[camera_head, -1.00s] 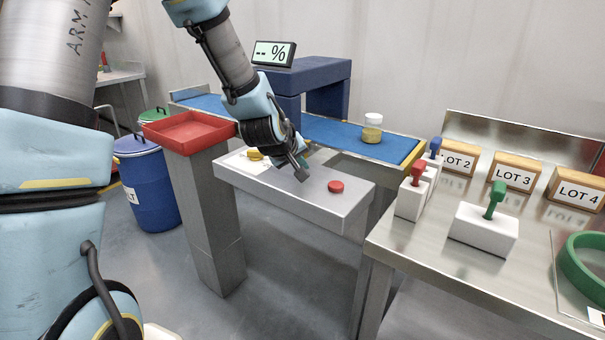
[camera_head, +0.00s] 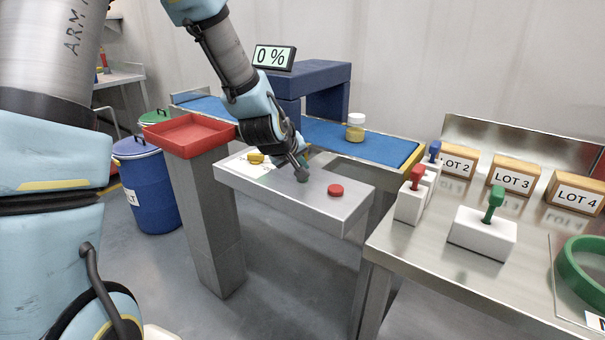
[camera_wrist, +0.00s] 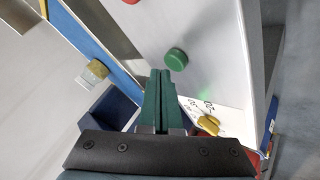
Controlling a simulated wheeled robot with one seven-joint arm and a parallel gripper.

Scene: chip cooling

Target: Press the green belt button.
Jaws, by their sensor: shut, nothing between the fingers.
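The green belt button (camera_wrist: 176,58) is a round cap on the light grey panel (camera_head: 270,191). In the wrist view it shows just beyond and right of my fingertips, with a narrow gap in the picture; I cannot tell whether they touch. In the head view my gripper hides it. My gripper (camera_head: 303,176) is shut and empty, low over the middle of the panel. Its green fingers lie together in the wrist view (camera_wrist: 160,73). A red button (camera_head: 336,190) is to the right on the same panel.
The display (camera_head: 274,56) reads 0 %. A red tray (camera_head: 190,134) is left of the panel, a steel table (camera_head: 400,250) right. A yellow object (camera_head: 255,157) lies at the panel's left.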

